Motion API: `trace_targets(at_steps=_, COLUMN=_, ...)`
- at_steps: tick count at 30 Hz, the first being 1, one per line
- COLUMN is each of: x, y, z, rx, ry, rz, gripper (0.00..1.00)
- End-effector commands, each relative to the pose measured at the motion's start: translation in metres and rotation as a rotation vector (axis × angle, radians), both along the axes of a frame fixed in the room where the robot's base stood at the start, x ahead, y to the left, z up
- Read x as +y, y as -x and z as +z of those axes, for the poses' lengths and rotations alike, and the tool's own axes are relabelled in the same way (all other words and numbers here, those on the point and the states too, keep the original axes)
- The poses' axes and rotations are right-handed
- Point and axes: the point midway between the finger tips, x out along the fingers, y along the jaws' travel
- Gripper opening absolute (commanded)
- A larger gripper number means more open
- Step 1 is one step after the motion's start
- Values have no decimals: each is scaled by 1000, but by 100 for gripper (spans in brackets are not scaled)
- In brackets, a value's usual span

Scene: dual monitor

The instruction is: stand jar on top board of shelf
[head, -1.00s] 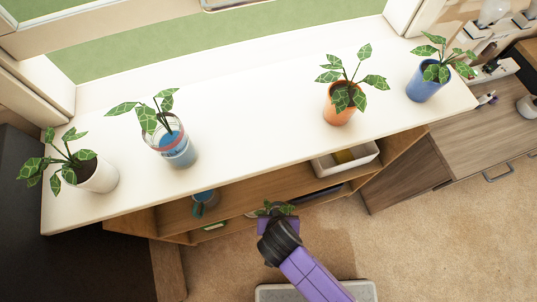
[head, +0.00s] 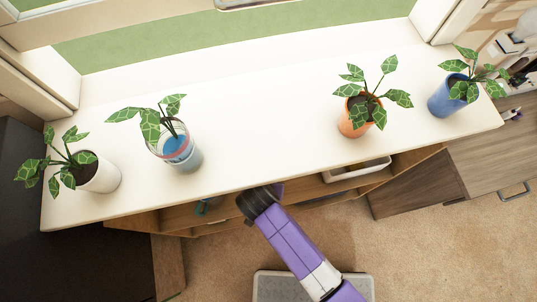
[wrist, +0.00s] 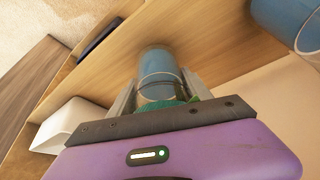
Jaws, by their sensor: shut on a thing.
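The jar (wrist: 158,64) is a blue and clear cylinder with a pale ring, held between the two fingers of my gripper (wrist: 158,92) in the wrist view. Some green shows at its near end. In the head view my gripper (head: 264,199) is at the front edge of the white top surface, and the jar is hidden. The wooden shelf (head: 172,218) lies under that surface. A wooden board (wrist: 205,40) fills much of the wrist view behind the jar. I cannot tell if the jar touches it.
The white surface (head: 260,130) carries a white pot (head: 100,175), a glass jar with blue contents (head: 183,156), an orange pot (head: 352,123) and a blue pot (head: 445,98). A blue container (wrist: 288,22) is near the held jar. A white bin (wrist: 62,125) is at left.

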Motion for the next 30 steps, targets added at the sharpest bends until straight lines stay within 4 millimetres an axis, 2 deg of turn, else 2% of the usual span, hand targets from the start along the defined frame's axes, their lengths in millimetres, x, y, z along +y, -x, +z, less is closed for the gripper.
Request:
trace_targets(at_steps=5, x=-1, y=-15, z=1, rx=-2, ry=-1, rz=-1, gripper=0)
trace_targets(at_steps=12, x=-6, y=-54, z=1, rx=-2, ry=-2, rz=-2, gripper=0)
trace_targets(at_steps=15, x=-6, y=-49, z=-13, rx=1, ry=1, rz=2, gripper=0)
trace_targets(at_steps=27, x=-6, y=-50, z=-17, rx=-2, ry=0, rz=1, gripper=0)
trace_targets(at_steps=28, x=-6, y=-49, z=-17, rx=0, ry=0, rz=2, gripper=61)
trace_targets(at_steps=30, x=-6, y=-49, z=-17, rx=0, ry=0, rz=2, gripper=75)
